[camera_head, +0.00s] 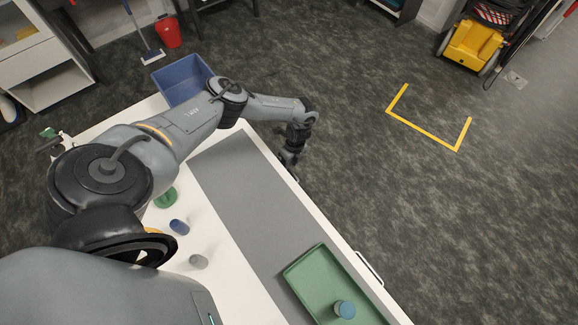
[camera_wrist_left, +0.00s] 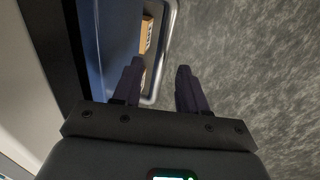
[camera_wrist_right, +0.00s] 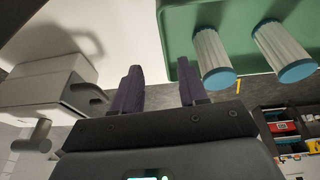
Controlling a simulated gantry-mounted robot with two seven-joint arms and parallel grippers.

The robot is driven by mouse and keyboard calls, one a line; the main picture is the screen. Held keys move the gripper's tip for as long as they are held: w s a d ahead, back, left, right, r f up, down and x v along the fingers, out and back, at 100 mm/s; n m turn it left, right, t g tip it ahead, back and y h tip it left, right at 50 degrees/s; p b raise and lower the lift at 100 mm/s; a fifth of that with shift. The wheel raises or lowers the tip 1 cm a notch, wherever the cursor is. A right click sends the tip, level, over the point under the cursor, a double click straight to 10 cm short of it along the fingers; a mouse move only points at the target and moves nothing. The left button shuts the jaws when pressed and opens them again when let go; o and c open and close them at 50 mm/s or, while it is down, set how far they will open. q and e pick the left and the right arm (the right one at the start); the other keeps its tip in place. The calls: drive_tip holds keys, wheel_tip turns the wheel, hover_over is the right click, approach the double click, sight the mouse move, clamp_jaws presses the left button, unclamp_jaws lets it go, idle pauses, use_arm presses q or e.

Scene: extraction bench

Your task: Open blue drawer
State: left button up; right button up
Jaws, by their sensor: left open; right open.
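The blue drawer front (camera_wrist_left: 112,40) shows in the left wrist view, left of centre, with a tan label (camera_wrist_left: 147,33) and a grey bar handle (camera_wrist_left: 170,40). A dark strip lies between the blue part and the pale bench; I cannot tell how far the drawer is out. My left gripper (camera_wrist_left: 160,85) is open, with the near end of the handle between its fingers, not clamped. In the head view my left gripper (camera_head: 287,172) is at the bench's far long edge, and the drawer is hidden. My right gripper (camera_wrist_right: 160,90) is open and empty near a green tray.
The white bench (camera_head: 228,235) carries a grey mat (camera_head: 240,190) and a green tray (camera_head: 310,262) with a blue-topped container (camera_head: 344,310). Another handle (camera_head: 370,268) sticks out from the bench's edge. A blue bin (camera_head: 183,80) stands at its far end.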

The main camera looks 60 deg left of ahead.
use_arm(q)
drive_tip(key=shift+s+f, duration=0.1)
drive_tip(key=shift+f, duration=0.75)
clamp_jaws()
